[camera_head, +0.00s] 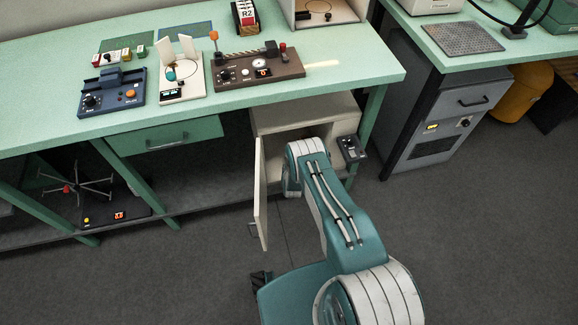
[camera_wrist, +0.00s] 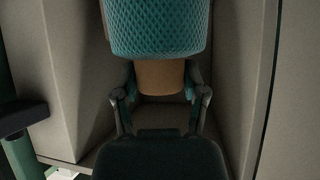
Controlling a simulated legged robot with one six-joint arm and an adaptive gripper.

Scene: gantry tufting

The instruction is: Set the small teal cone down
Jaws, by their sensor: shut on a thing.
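The small teal cone (camera_wrist: 158,28) fills the top middle of the wrist view, with a ribbed, mesh-like teal winding and a bare tan core (camera_wrist: 160,77) below it. My gripper (camera_wrist: 160,95) is shut on the cone at the tan end, one finger on each side. Beige walls stand close on both sides of it. In the head view my arm reaches to the open beige cabinet under the bench; my gripper and the cone are hidden there. I cannot tell whether the cone touches any surface.
The beige cabinet (camera_head: 307,113) has its door (camera_head: 262,197) swung open at left. A small dark control box (camera_head: 351,148) is on its right. The green bench (camera_head: 345,75) above carries several devices. A grey cabinet (camera_head: 428,140) stands farther right. The floor (camera_head: 470,245) at right is clear.

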